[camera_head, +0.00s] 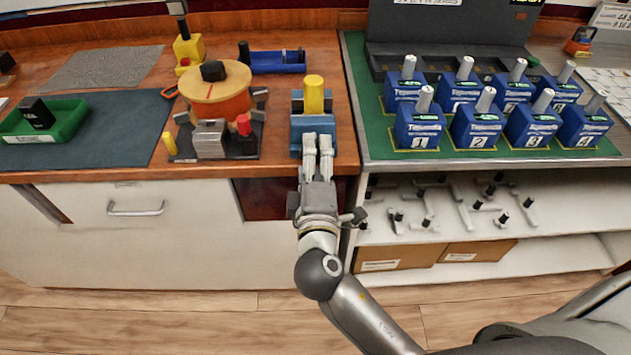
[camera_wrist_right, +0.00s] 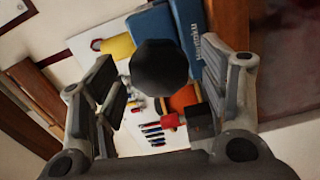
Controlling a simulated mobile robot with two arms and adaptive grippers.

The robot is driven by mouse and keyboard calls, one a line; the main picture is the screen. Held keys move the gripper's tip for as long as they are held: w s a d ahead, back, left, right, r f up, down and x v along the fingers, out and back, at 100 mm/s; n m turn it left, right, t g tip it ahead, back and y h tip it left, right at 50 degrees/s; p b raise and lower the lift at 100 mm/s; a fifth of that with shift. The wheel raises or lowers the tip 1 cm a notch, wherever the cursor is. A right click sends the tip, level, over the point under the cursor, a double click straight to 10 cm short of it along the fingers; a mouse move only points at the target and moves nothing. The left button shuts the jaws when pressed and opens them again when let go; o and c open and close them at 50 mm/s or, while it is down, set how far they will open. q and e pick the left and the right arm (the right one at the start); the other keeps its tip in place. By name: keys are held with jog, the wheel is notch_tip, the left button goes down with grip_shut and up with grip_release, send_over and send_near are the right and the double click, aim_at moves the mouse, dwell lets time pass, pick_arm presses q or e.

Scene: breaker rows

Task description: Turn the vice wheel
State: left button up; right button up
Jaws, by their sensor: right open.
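A blue vice (camera_head: 312,124) with a yellow cylinder (camera_head: 314,94) on it stands at the front edge of the wooden bench. My right gripper (camera_head: 318,140) reaches up to its front side, and its fingers cover part of the vice. In the right wrist view, a dark faceted round knob (camera_wrist_right: 159,68), apparently the vice wheel, shows between the open fingers of my right gripper (camera_wrist_right: 165,95). The blue vice body (camera_wrist_right: 160,32) with white lettering is behind it. I see no finger contact with the knob. The wheel is hidden in the head view. My left gripper is not in view.
Left of the vice stands a fixture with a round wooden disc (camera_head: 215,82). A blue tool holder (camera_head: 275,62) lies behind. Several numbered blue breakers (camera_head: 420,128) stand on the green mat at right. A shelf (camera_head: 490,218) with grey handles lies below.

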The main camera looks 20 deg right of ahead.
jog(key=v, duration=1.1)
jog(key=shift+w, duration=0.1)
jog(key=w+a+f+n+g+y, duration=0.1)
jog(key=a+f+n+g+y, duration=0.2)
jog(key=f, duration=1.6)
jog(key=s+d+f+m+g+y+p, duration=0.1)
jog(key=s+f+g, duration=0.15)
jog(key=f, duration=0.65)
jog(key=s+d+f+m+g+y, duration=0.1)
jog(key=s+f+m+g, duration=0.15)
jog(key=f, duration=0.65)
jog(key=s+d+f+m+g, duration=0.2)
jog(key=s+d+f+g, duration=0.1)
jog(key=s+f, duration=0.45)
jog(key=s+d+f+m+g, duration=0.2)
jog(key=s+d+f, duration=0.3)
jog(key=f, duration=0.4)
jog(key=s+d+f+m+g, duration=0.1)
jog(key=s+d+f+m, duration=0.1)
jog(key=s, duration=0.5)
jog(key=s+d+f+m+g+p, duration=0.1)
jog(key=s+d+f+m+g, duration=0.1)
jog(key=s, duration=0.5)
notch_tip(320, 180, down, 2)
jog(key=shift+s+d+f+m, duration=0.15)
jog(key=shift+s+d+m, duration=0.35)
jog(key=shift+m, duration=0.75)
jog(key=shift+w, duration=0.1)
